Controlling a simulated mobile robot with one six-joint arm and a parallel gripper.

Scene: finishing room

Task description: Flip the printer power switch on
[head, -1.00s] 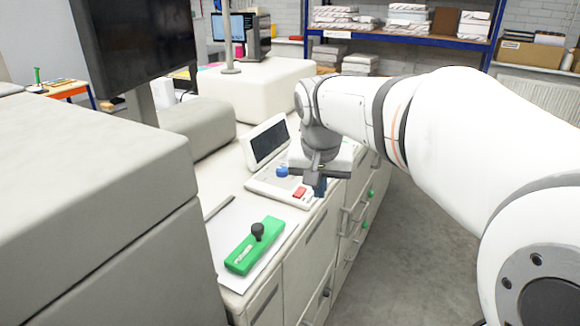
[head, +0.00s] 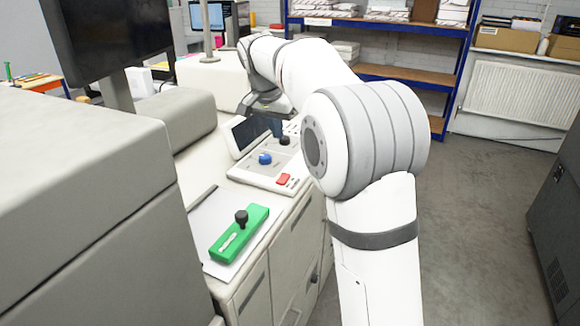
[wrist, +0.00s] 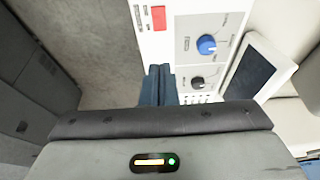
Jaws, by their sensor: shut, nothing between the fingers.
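The printer's white control panel (head: 238,174) carries a red switch (head: 283,179) near its front corner, a blue knob (head: 265,159) and a black knob (head: 284,141). The red switch also shows at the top of the wrist view (wrist: 158,18), with the blue knob (wrist: 207,45) and black knob (wrist: 198,83). I cannot read which way the red switch is set. My gripper (head: 277,127) is shut and empty, near the panel's far end by the black knob. In the wrist view its fingers (wrist: 160,85) are together beside the panel's edge, apart from the red switch.
A tilted screen (head: 250,131) stands behind the panel. A green block with a black knob (head: 238,236) lies on a white sheet in front. A large monitor (head: 105,35) hangs at the left. Open floor (head: 480,220) lies to the right of the cabinets.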

